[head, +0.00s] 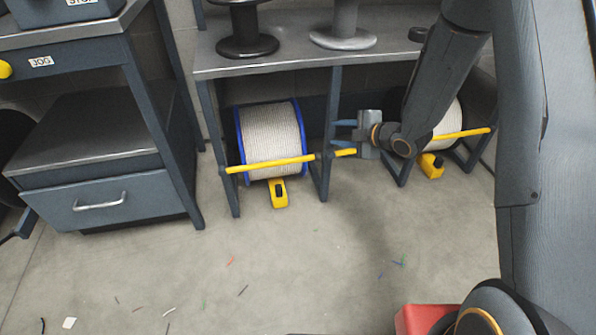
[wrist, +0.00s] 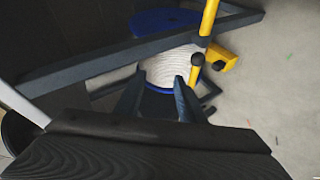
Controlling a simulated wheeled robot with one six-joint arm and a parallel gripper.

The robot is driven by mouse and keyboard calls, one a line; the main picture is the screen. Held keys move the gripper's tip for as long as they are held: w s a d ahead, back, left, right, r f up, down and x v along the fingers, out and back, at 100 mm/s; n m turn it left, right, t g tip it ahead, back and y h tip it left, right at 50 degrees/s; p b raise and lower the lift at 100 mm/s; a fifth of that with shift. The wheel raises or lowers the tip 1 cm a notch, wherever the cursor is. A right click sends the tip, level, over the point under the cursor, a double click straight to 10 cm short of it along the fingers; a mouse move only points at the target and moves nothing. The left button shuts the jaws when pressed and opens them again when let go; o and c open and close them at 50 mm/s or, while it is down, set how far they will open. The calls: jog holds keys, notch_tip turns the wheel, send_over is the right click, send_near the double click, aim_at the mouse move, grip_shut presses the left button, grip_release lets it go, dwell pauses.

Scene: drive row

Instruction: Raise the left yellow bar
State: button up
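The left yellow bar (head: 270,164) lies low and nearly level across the front of a white rope spool with blue flanges (head: 272,138). Its short right end passes the rack post, just below my gripper (head: 337,132). The gripper's two fingers point left and are apart, with nothing between them. In the wrist view the open fingers (wrist: 156,86) face the rope spool (wrist: 170,65). The yellow bar (wrist: 208,18) runs down there to an end close to the right fingertip. I cannot tell if they touch.
A second yellow bar (head: 462,133) crosses another spool at right, partly behind my arm. A yellow block (head: 278,193) sits under the left spool. The rack's dark post (head: 328,140) stands beside my gripper. A drawer bench (head: 110,200) is at left. The floor in front is mostly clear.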

aim_at(301, 161)
jog(key=a+f+n+y+b, duration=0.2)
jog(key=f+b, duration=0.1)
jog(key=f, duration=0.1)
jog(key=a+f+n+g+y+b, duration=0.1)
jog(key=a+f+n+y+b, duration=0.1)
jog(key=f, duration=0.3)
jog(key=a+f+n+y+b, duration=0.2)
jog(key=a+f+b, duration=0.1)
jog(key=f+b, duration=0.1)
jog(key=shift+s+f+n+g+b, duration=0.3)
jog(key=shift+n+b, duration=0.1)
jog(key=shift+b, duration=0.1)
jog(key=b+x, duration=0.1)
jog(key=x, duration=0.1)
jog(key=b+x, duration=0.1)
jog(key=x, duration=0.1)
jog(key=b+x, duration=0.1)
jog(key=x, duration=0.2)
jog(key=shift+r, duration=0.3)
jog(key=shift+d, duration=0.1)
grip_shut()
